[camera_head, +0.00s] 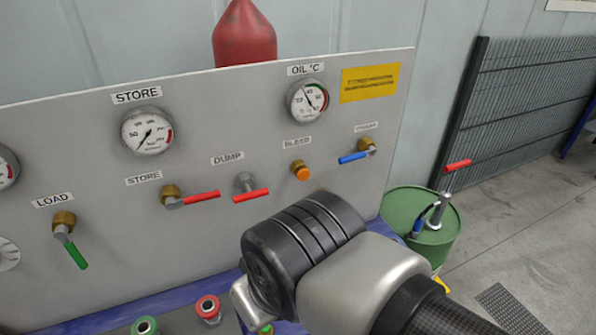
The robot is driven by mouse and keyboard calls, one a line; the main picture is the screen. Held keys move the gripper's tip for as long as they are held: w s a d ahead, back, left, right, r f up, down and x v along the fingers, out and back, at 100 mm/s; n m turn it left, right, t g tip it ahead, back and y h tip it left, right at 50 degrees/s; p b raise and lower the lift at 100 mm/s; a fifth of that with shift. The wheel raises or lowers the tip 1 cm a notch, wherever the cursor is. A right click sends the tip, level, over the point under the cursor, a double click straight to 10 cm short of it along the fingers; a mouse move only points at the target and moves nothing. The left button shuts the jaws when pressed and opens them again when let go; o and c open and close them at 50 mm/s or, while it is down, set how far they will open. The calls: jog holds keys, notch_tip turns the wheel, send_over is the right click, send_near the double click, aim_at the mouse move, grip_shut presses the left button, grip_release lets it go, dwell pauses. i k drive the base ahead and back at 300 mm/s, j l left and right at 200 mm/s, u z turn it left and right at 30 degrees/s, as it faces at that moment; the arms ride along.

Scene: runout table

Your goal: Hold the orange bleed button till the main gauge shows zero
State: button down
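The orange bleed button (302,173) sticks out of the grey panel (215,125) under the BLEED label, in a brass fitting. It stands clear, with nothing touching it. No gauge in view carries a readable MAIN label. A gauge (4,168) at the left edge is cut off, and its needle cannot be read. The STORE gauge (147,131) has its needle pointing to the lower left. The OIL °C gauge (308,101) has its needle pointing to the upper left. My wrist and arm fill the lower middle, below the button. My gripper's fingers do not show.
Red levers for STORE (200,197) and DUMP (251,195) sit left of the button. A blue lever (353,157) sits to its right. A green LOAD lever (76,255) hangs at left. A green drum (400,205) stands right.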

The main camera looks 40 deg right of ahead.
aim_at(303, 174)
jog(key=i+j+z, duration=0.1)
jog(key=j+z, duration=1.05)
jog(key=i+l, duration=0.15)
jog(key=l, duration=0.15)
